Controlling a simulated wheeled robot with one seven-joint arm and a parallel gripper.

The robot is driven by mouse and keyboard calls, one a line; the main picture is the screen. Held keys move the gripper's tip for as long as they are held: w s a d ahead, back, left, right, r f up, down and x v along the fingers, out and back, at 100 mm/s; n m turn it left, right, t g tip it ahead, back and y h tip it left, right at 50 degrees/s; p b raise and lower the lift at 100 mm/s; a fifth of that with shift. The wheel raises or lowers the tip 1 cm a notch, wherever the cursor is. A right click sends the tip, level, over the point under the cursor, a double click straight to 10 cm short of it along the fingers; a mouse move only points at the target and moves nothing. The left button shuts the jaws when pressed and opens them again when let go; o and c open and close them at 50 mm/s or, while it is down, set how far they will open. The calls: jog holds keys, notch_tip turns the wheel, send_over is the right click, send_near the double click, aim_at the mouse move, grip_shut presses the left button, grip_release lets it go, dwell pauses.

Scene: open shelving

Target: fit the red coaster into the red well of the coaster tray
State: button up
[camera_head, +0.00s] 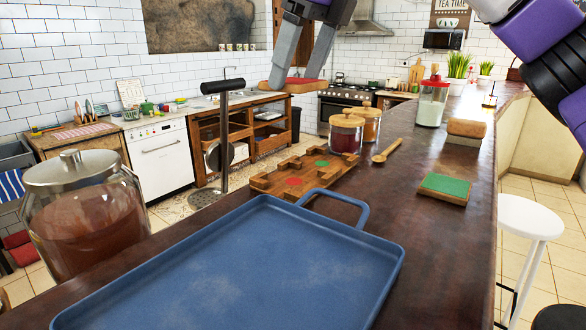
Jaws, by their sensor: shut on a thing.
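My gripper (298,76) is at the top of the head view, shut on the red coaster (300,81), a flat wooden piece with a reddish top. It holds the coaster in the air, apart from the counter, above and behind the coaster tray in the picture. The wooden coaster tray (262,183) lies on the dark counter with raised blocky edges. Its red well (293,181) is on the near left and its green well (322,163) on the far right. Both wells look empty.
A blue tray (240,270) with a raised handle fills the near counter. A green coaster (445,187) lies to the right. A large glass jar (85,215) stands at left.

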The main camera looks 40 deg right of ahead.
aim_at(292, 181)
notch_tip(292, 181, down, 17)
jog(key=shift+r, duration=0.2)
dwell(0.3)
jog(key=shift+f, duration=0.2)
jog(key=o, duration=1.3)
jog(key=shift+r, duration=0.1)
jog(key=shift+r, duration=0.15)
jog(key=shift+v, duration=6)
